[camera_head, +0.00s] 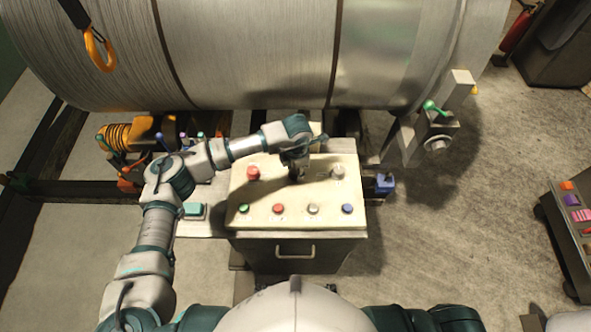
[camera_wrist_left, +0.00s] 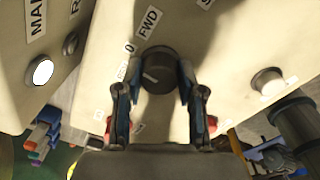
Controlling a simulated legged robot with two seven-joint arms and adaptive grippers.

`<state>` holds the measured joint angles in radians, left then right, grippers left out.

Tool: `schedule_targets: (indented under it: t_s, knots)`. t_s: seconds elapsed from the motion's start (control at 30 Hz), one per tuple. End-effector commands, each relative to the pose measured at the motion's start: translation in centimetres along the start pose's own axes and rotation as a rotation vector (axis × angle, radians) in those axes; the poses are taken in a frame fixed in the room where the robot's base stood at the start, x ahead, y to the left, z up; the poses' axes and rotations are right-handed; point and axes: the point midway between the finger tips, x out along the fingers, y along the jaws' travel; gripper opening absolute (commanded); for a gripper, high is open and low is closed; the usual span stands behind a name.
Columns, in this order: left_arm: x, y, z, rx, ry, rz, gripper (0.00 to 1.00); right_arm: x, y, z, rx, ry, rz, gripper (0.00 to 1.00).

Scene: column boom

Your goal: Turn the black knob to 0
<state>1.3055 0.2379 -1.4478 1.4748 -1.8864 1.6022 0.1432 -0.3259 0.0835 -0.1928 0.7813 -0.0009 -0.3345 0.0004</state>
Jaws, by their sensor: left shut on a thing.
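The black knob (camera_wrist_left: 157,69) is on the cream control panel (camera_head: 262,193), between the two fingers of my left gripper (camera_wrist_left: 159,92) in the left wrist view. The fingers are shut on its sides. A short pale mark shows on the knob's lower left part; the exact label it faces is hard to tell. The label 0 (camera_wrist_left: 129,47) is up and left of the knob, with FWD (camera_wrist_left: 149,23) further up. In the head view my left gripper (camera_head: 294,176) points down at the panel's middle and hides most of the knob. My right gripper is out of view.
A red button (camera_head: 253,173) and a pale knob (camera_head: 338,171) flank the gripper. Several coloured buttons line the panel's front, including a green one (camera_head: 244,208) and a blue one (camera_head: 347,209). A large cable drum (camera_head: 255,50) stands behind the panel.

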Motion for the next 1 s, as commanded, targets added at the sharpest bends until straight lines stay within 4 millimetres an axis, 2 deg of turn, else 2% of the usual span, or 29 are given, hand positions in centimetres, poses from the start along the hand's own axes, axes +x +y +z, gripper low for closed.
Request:
schedule_targets:
  t_s: [0.3,0.7,0.73,0.8,0.83,1.0]
  knots:
    - [-0.12,0.12,0.07,-0.079,0.0,0.004,0.03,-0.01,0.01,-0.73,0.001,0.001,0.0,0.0]
    - [-0.17,0.13,0.07,-0.085,0.0,0.004,0.03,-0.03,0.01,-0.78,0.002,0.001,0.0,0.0]
    - [-0.17,0.13,0.07,-0.085,0.0,0.004,0.43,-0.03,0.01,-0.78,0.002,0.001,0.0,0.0]
    - [-0.16,0.12,0.07,-0.084,0.0,0.004,0.61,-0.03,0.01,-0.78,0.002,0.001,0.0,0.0]
    - [-0.15,0.1,0.06,-0.084,0.0,0.003,0.63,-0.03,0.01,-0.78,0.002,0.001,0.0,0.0]
    - [-0.1,0.04,0.03,-0.084,0.001,0.002,0.63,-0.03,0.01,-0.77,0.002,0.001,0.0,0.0]
